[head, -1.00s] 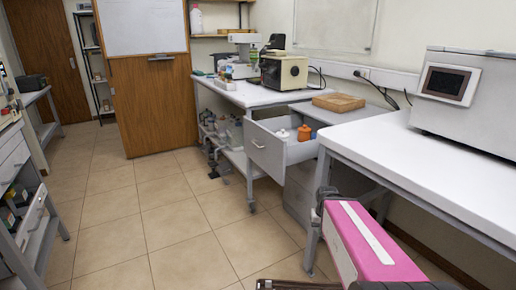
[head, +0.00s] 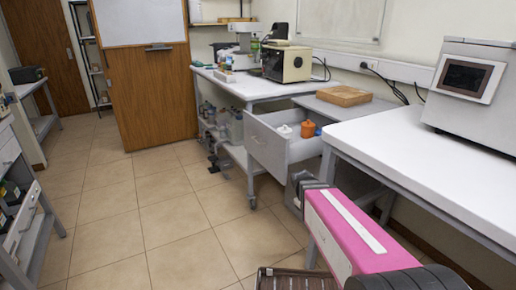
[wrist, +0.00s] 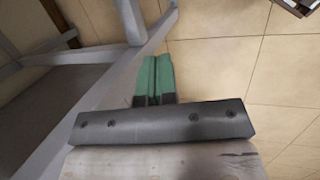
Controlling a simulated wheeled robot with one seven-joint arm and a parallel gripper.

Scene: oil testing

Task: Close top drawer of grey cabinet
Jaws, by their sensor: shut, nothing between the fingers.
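The grey cabinet (head: 333,97) stands between the two white tables in the head view, with a wooden tray on its top. Its top drawer (head: 266,147) is pulled out toward the aisle and holds a white-capped item (head: 284,131), an orange bottle (head: 308,129) and something blue. My pink arm is at the lower right of the head view, below and in front of the drawer. My gripper (wrist: 155,62) shows in the wrist view with its green fingers together and empty, over the floor beside a grey table frame. The drawer is not recognisable in the wrist view.
The right white table (head: 430,145) carries a grey instrument (head: 485,90) with a screen. The left white table (head: 240,85) holds lab devices, with bottles on its lower shelf. The tiled floor (head: 160,220) in the aisle is clear.

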